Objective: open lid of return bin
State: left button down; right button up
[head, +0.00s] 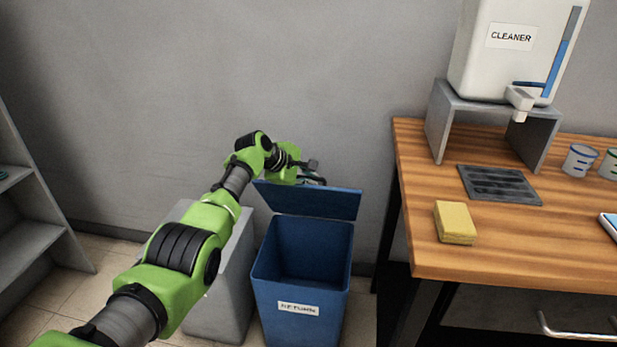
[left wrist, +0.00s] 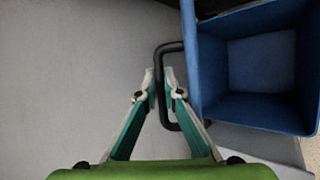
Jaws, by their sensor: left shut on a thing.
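The blue return bin (head: 268,305), labelled RETURN, stands on the floor left of the wooden table. Its blue lid (head: 308,202) is raised at the back edge, and the empty-looking inside shows. My left gripper (head: 312,177) is at the lid's far side, its fingers partly hidden there. In the left wrist view my left gripper (left wrist: 160,86) is shut on the black lid handle (left wrist: 170,124), with one finger on each side of its bar. The open bin (left wrist: 265,75) shows on the right of that view. My right gripper is not in view.
A grey bin (head: 232,285) stands close to the left of the blue one, under my left arm. The wooden table (head: 500,250) holds a yellow sponge (head: 455,222), a dark tray (head: 498,184) and a cleaner dispenser (head: 505,55). A grey shelf (head: 30,235) is at far left.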

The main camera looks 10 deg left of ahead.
pick_arm(q)
jog(key=w+r+t, duration=0.1)
jog(key=w+r, duration=0.1)
jog(key=r, duration=0.1)
jog(key=shift+w+t, duration=0.3)
jog(key=c, duration=1.8)
grip_release()
jog(key=shift+f, duration=0.1)
jog(key=shift+o, duration=0.5)
jog(key=shift+f, duration=0.15)
jog(key=shift+s+f, duration=0.15)
jog(key=shift+f, duration=0.05)
jog(key=shift+c, duration=0.3)
jog(key=shift+s+f, duration=0.1)
jog(key=shift+s, duration=0.1)
jog(key=shift+c, duration=1.1)
